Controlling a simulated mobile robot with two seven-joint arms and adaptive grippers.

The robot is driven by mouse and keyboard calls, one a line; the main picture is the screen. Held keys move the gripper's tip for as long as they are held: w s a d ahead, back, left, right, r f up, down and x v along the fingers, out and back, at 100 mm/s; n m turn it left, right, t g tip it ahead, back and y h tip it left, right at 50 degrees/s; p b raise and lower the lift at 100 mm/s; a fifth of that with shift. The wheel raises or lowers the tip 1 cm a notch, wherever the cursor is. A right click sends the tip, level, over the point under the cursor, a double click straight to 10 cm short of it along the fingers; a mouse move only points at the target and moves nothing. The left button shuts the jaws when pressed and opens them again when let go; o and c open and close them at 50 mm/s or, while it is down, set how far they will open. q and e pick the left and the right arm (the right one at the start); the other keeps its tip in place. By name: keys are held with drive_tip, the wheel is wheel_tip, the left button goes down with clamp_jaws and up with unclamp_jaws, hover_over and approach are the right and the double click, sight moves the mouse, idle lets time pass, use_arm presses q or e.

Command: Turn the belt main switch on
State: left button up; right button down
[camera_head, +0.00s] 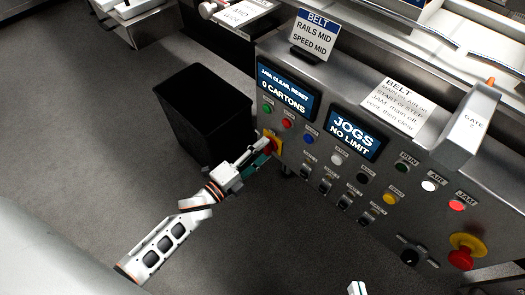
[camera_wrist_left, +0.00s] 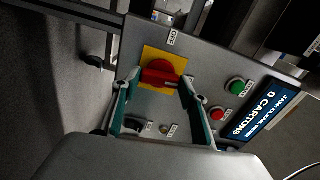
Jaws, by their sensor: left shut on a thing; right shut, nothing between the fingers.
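The belt main switch is a red rotary handle (camera_wrist_left: 160,73) on a yellow plate (camera_wrist_left: 165,58). In the head view the yellow plate (camera_head: 275,143) shows at the left end of the control panel, and my gripper partly covers the switch. My left gripper (camera_head: 265,150) reaches it from the lower left. In the left wrist view the fingers of my left gripper (camera_wrist_left: 160,82) stand on both sides of the red handle, shut on it. The handle lies roughly crosswise there. A label above appears to read OFF. The tip of my right gripper (camera_head: 357,288) shows at the bottom edge, apart from everything.
The steel panel holds a green button (camera_head: 267,108), a red button (camera_head: 286,123), two screens, several other knobs and a red emergency stop (camera_head: 466,246). A black bin (camera_head: 205,105) stands left of the panel, close behind my left arm. The floor in front is clear.

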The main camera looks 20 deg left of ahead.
use_arm(q)
drive_tip(key=shift+f+m, duration=0.15)
drive_tip(key=shift+m, duration=0.35)
use_arm(e)
drive_tip(key=shift+s+a+f, duration=0.15)
drive_tip(key=shift+a+f, duration=0.05)
drive_tip(key=shift+a, duration=0.05)
drive_tip(key=shift+m, duration=0.3)
use_arm(q)
drive_tip(key=o, duration=0.9)
drive_tip(key=shift+o, duration=1.1)
use_arm(e)
drive_tip(key=shift+s+a, duration=0.1)
drive_tip(key=shift+s, duration=0.05)
use_arm(q)
drive_tip(key=shift+s+a, duration=0.1)
drive_tip(key=v, duration=1.1)
drive_tip(key=shift+s, duration=0.4)
drive_tip(key=shift+a+r, duration=0.1)
drive_tip(key=shift+r, duration=0.15)
